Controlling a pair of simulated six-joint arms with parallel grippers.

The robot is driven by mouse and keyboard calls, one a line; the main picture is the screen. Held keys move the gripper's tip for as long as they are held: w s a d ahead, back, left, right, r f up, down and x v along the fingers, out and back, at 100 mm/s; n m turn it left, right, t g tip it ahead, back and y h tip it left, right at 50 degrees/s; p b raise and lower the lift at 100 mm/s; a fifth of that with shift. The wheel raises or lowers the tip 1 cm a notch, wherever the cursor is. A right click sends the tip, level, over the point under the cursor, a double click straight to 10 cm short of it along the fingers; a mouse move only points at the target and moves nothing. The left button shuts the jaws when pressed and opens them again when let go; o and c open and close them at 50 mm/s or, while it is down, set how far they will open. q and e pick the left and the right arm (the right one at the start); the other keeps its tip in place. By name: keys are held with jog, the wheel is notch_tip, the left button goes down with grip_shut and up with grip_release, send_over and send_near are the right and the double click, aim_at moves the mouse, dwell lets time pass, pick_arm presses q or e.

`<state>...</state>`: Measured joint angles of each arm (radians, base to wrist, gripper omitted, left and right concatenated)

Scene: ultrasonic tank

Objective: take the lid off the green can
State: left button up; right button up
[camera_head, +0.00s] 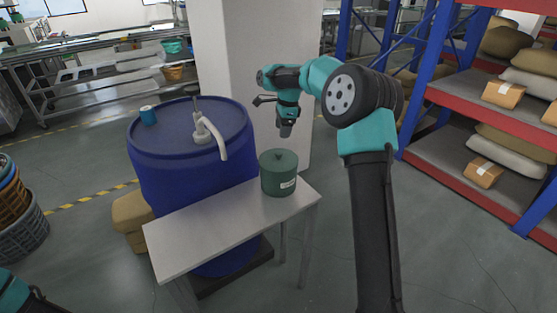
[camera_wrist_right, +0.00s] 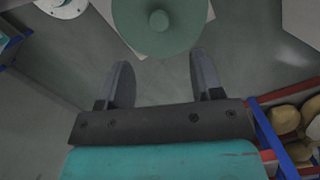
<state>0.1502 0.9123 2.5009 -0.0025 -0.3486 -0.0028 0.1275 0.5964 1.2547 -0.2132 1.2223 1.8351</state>
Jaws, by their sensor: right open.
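A green can (camera_head: 279,182) stands upright at the right end of a small grey table (camera_head: 215,232) in the head view. Its green lid (camera_head: 278,159), with a small knob on top, sits on it. In the right wrist view the lid (camera_wrist_right: 180,12) shows from above, with its round knob (camera_wrist_right: 160,20) beyond the fingertips. My right gripper (camera_head: 286,130) points down above the can, apart from the lid. Its two fingers (camera_wrist_right: 160,72) are spread, with nothing between them. My left arm shows only as a piece at the lower left corner; its gripper is not visible.
A large blue drum (camera_head: 190,160) with a pale spout (camera_head: 210,130) and a small blue cup (camera_head: 148,116) on top stands against the table. A white pillar (camera_head: 262,70) rises behind. Shelving (camera_head: 480,120) is at the right. The table left of the can is clear.

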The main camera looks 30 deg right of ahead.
send_over(279, 153)
jog(key=f, duration=0.5)
jog(key=shift+w+d, duration=0.1)
jog(key=shift+d, duration=0.3)
jog(key=shift+f, duration=0.1)
jog(key=shift+a+f, duration=0.2)
jog(key=shift+f, duration=1.05)
jog(key=shift+a+f, duration=0.15)
jog(key=shift+f, duration=1.05)
jog(key=c, duration=1)
